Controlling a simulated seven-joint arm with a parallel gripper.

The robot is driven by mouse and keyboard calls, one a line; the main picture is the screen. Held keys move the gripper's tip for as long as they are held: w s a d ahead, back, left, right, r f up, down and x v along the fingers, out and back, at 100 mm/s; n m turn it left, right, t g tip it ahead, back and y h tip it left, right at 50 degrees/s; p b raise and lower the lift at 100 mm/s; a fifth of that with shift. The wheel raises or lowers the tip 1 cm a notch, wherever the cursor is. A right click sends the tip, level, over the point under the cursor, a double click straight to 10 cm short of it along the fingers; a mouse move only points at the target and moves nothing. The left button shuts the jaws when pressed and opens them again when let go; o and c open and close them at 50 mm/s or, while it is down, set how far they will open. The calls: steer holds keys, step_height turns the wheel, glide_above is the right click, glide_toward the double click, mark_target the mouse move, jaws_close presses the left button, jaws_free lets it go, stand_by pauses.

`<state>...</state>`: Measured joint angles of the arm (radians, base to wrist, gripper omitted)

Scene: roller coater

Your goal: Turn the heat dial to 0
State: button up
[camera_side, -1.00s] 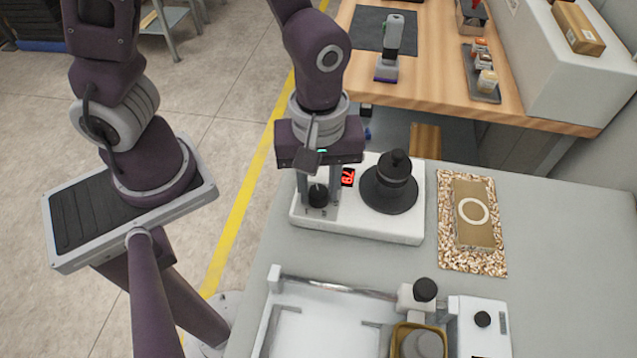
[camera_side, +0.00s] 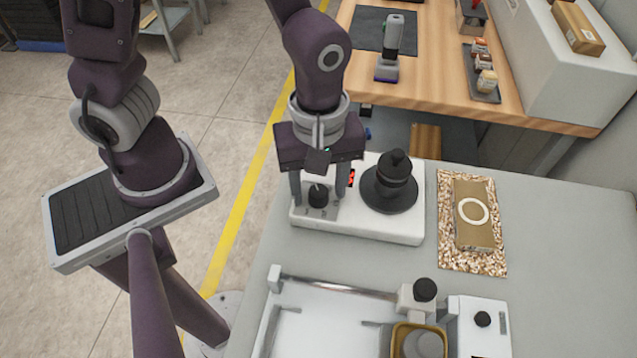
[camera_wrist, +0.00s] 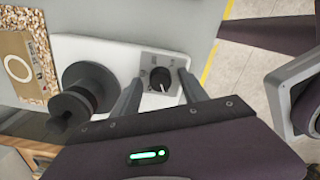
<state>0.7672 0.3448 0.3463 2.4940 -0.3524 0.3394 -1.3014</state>
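The heat dial (camera_side: 318,195) is a small black knob on a grey panel at the left end of a white hotplate unit (camera_side: 375,228). In the wrist view the dial (camera_wrist: 160,76) shows a white pointer line toward the lower right of that picture. My gripper (camera_side: 318,200) is open, with one finger on each side of the dial and visible gaps between. The wrist view also shows my gripper (camera_wrist: 160,80) astride the dial. A red digital display (camera_side: 350,179) beside the dial is partly hidden by a finger, so its number cannot be read.
A gold-brown package on a speckled mat (camera_side: 472,262) lies further right. A white coater tray (camera_side: 325,325) is in front. Bare grey table lies at the far right.

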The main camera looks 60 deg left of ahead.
mark_target(318, 191)
step_height(318, 191, up, 7)
steer(key=shift+r, duration=0.1)
stand_by(0.5)
steer(key=s+a+r+m+t, duration=0.5)
steer(key=s+a+r+m, duration=0.1)
steer(key=a+r+m, duration=0.5)
steer(key=m, duration=0.2)
steer(key=shift+r+m+t, duration=0.3)
